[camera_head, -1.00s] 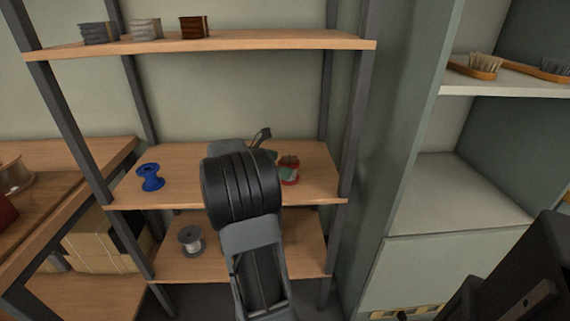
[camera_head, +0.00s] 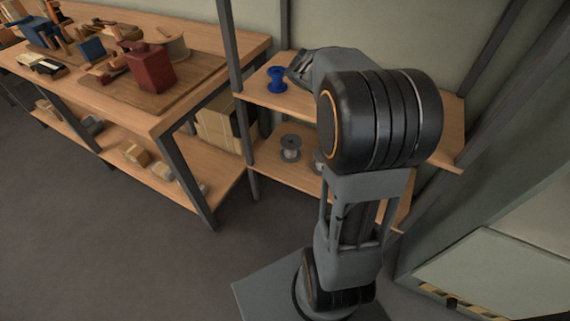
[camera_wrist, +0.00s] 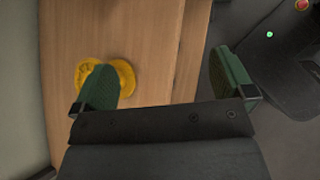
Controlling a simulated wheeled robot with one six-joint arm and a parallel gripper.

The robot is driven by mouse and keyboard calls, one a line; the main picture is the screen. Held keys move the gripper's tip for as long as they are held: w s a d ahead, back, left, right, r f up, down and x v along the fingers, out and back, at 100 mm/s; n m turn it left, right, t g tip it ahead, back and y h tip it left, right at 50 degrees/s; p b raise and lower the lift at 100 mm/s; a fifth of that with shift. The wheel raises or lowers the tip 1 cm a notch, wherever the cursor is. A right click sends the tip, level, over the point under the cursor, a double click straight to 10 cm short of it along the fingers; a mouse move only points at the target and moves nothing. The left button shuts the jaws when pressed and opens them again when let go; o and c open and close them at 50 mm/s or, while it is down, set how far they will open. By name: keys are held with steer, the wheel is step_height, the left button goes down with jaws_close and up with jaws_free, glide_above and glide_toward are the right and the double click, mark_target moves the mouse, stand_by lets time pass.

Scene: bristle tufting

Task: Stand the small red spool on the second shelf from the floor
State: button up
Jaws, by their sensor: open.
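The upper visible shelf (camera_head: 452,125) carries a blue spool (camera_head: 277,79). The lower visible shelf (camera_head: 266,158) carries a grey spool (camera_head: 290,148).
A workbench (camera_head: 165,122) with a red block (camera_head: 152,66) and several tools stands to the left. Dark shelf posts (camera_head: 228,45) frame the unit. The floor at front left is clear.

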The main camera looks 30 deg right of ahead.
steer(key=s+a+f+m+t+y, duration=0.1)
steer(key=s+a+m+t+y, duration=0.1)
steer(key=a, duration=0.6)
steer(key=s+a+f+m+t+y, duration=0.2)
steer(key=a+m+y, duration=0.2)
steer(key=a, duration=0.4)
steer(key=s+a+f+m+t+y, duration=0.2)
steer(key=a+m, duration=0.1)
steer(key=a, duration=0.5)
steer(key=shift+s+a+t+y, duration=0.25)
steer(key=shift+a+t+y, duration=0.1)
steer(key=shift+t+y, duration=0.05)
steer(key=shift+f, duration=0.1)
steer(key=w+p+v, duration=0.3)
steer(key=p+v, duration=0.9)
steer(key=w+r+p+v, duration=0.1)
steer(key=w+p+v, duration=0.2)
steer(key=p+v, duration=0.9)
steer(key=shift+a+r+m+t, duration=0.3)
steer(key=shift+r+t, duration=0.1)
steer(key=shift+r, duration=0.3)
